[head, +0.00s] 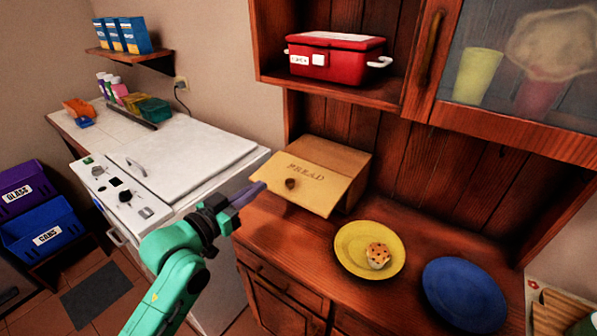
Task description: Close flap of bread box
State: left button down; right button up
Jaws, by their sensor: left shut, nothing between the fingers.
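The wooden bread box (358,184) stands on the dark wood counter, under the upper shelf. Its flap (315,178) bears the word BREAD and a round dark knob (291,184). The flap slopes down toward the front, and its lower edge seems to stand out from the box body. The inside of the box is hidden. My left gripper (258,188) is shut and empty, with its fingertips at the left lower corner of the flap, left of the knob. I cannot tell whether they touch it. My right gripper is not in view.
A yellow plate (349,258) with a muffin (378,255) sits right of and in front of the box. A blue plate (463,295) lies farther right. A red container (335,57) stands on the shelf above. A white appliance (185,155) is to the left.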

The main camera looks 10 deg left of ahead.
pick_arm(q)
jog(key=w+d+f+p, duration=0.3)
jog(key=w+f, duration=0.1)
jog(key=w, duration=0.4)
jog(key=shift+w+d+p, duration=0.25)
jog(key=shift+p, duration=0.1)
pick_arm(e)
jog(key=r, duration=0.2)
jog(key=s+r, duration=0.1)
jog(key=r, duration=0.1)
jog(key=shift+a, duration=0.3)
pick_arm(q)
jog(key=shift+f, duration=0.1)
jog(key=shift+f, duration=0.1)
